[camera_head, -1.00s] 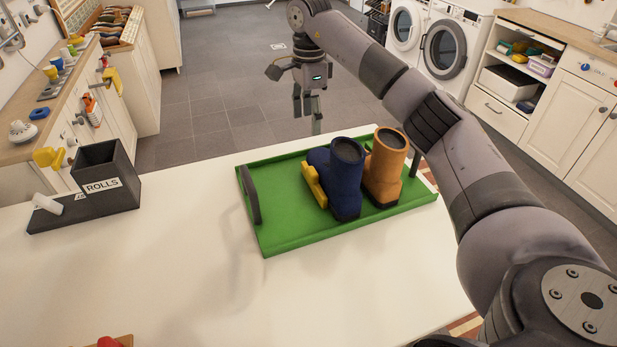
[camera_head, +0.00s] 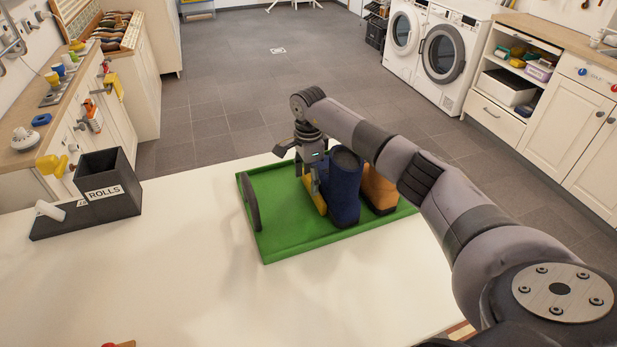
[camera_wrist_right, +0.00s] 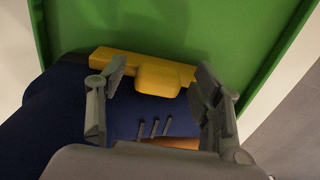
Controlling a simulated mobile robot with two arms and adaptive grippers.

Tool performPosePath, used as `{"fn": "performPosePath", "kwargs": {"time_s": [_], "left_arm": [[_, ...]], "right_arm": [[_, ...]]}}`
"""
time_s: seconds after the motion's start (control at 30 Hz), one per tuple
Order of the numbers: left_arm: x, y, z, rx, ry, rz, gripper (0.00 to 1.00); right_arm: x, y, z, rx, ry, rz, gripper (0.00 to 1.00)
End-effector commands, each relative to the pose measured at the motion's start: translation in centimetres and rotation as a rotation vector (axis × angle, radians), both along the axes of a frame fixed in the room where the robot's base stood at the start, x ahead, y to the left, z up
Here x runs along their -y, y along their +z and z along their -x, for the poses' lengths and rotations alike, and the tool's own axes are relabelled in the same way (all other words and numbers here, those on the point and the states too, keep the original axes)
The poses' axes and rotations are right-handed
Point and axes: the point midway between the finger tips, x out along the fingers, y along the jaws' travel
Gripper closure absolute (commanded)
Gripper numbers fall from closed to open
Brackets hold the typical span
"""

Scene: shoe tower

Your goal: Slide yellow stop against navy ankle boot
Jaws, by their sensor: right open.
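The yellow stop (camera_head: 319,200) lies on the green tray (camera_head: 285,240), along the left side of the navy ankle boot (camera_head: 345,192). In the right wrist view, the stop (camera_wrist_right: 120,62) is a long bar with a raised knob, right beside the navy boot (camera_wrist_right: 55,115); I cannot tell if they touch. My right gripper (camera_head: 312,192) is low over the stop. In the wrist view its open fingers (camera_wrist_right: 160,80) are on either side of the knob, with clear space from it. The boot's toe is partly hidden by my gripper. My left gripper is out of view.
An orange boot (camera_head: 380,190) stands right of the navy one, partly behind my right arm. The tray has a dark handle (camera_head: 251,200) at its left end. A black ROLLS box (camera_head: 108,190) stands left on the white table (camera_head: 200,270). The table's front is mostly clear.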

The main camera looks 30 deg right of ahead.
Motion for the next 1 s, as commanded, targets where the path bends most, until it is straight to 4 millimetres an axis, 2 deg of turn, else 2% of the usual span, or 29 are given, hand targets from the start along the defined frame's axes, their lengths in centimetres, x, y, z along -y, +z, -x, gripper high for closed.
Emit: {"fn": "performPosePath", "kwargs": {"time_s": [0.33,1.0], "left_arm": [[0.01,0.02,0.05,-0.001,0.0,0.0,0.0],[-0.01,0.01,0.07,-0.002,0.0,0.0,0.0]], "right_arm": [[-0.03,-0.36,-0.01,0.0,0.001,0.0,0.41],[-0.03,-0.33,-0.01,0.0,0.0,0.0,0.85]]}}
